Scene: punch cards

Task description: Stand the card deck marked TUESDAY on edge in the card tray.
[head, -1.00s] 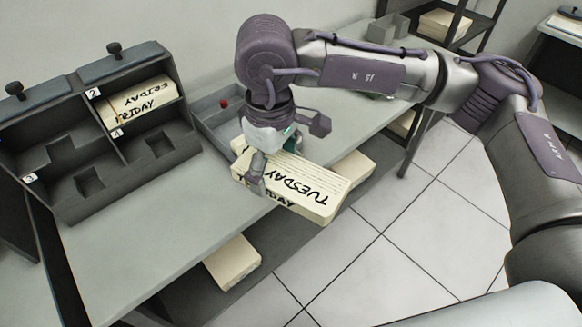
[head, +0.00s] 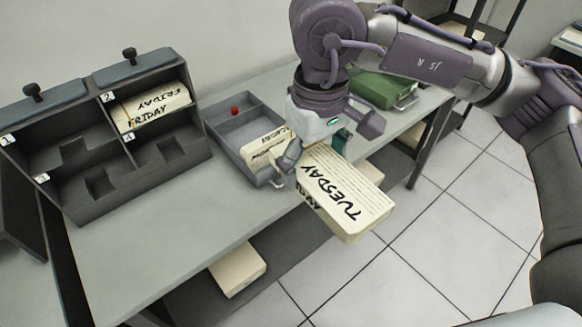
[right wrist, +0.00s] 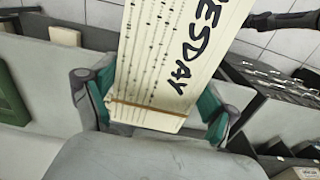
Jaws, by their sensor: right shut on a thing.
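The TUESDAY deck (head: 345,195) is a cream block of cards with black lettering. My right gripper (head: 312,150) is shut on one end of it and holds it face up, roughly flat, past the table's front edge. In the right wrist view the deck (right wrist: 165,60) lies between the two teal finger pads, a band across its near end. A shallow grey tray (head: 222,146) lies on the table, left of and behind the gripper. Inside it is another lettered deck (head: 262,150), partly hidden by the gripper. My left gripper is not in view.
A dark rack (head: 75,205) with numbered compartments stands at left, a FRIDAY deck (head: 152,108) in compartment 2. A small red object (head: 235,110) is in the tray's back part. A green box (head: 385,88) sits behind my arm. A blank deck (head: 238,268) lies on the lower shelf.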

